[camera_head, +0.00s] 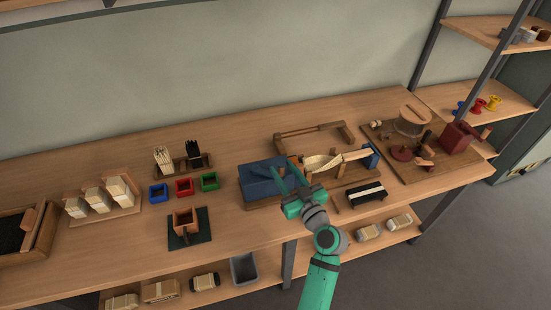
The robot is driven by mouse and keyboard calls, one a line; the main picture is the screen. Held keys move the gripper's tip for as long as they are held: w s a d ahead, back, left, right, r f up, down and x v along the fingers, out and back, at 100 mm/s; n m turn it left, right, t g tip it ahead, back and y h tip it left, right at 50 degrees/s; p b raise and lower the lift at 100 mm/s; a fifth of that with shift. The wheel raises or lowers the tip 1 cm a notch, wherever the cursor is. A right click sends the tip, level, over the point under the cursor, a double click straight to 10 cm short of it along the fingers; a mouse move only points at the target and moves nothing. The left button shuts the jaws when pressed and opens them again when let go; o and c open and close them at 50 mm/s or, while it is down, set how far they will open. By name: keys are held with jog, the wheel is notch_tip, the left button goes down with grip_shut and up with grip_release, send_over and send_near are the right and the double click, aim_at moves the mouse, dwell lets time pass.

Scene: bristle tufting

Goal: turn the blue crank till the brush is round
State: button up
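A blue box-shaped machine (257,178) sits on a wooden base at the middle of the bench. A pale, tapered brush-like piece (322,163) lies to its right, with a smaller blue part (371,156) at the far end. I cannot pick out a separate crank handle; my gripper covers part of the blue box's right side. My green gripper (285,166) is over that side with its two fingers apart, and nothing shows between them. Whether it touches the blue box is unclear. Whether the pale piece is round cannot be told at this size.
A wooden frame (312,130) stands behind the machine, and a black brush-like block (367,194) lies in front. Red, green and blue little trays (184,187) stand to the left. A board with a red block (458,137) is at the right. Bare bench lies between the machine and trays.

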jog(key=shift+x, duration=3.05)
grip_shut()
